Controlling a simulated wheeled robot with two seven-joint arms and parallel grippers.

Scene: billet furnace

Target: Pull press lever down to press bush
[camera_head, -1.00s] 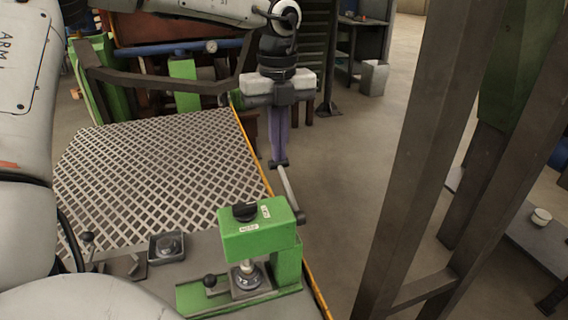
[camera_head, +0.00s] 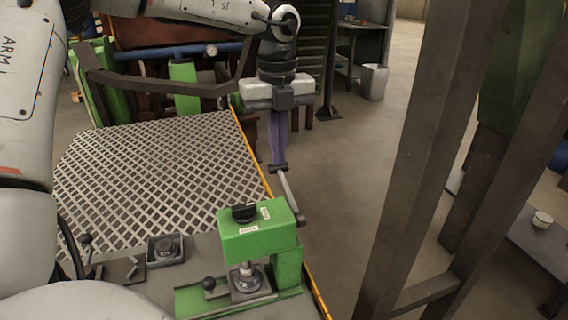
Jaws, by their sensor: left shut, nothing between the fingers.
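The green press (camera_head: 258,236) stands at the front right corner of the workbench. Its grey lever (camera_head: 288,190) rises from a pivot on the press's right side, leaning up and to the left. My left gripper (camera_head: 278,166) points down with its purple-grey fingers together, its tips at the upper end of the lever. The fingers are shut with nothing between them; whether they touch the lever is hard to tell. A bush (camera_head: 245,270) sits under the press ram on the base. My right gripper is not in view.
The bench has a perforated metal top (camera_head: 150,175) with a yellow right edge. A small square tray (camera_head: 165,250) with a round part lies left of the press. A brown steel frame (camera_head: 425,160) stands at the right. Open floor lies between it and the bench.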

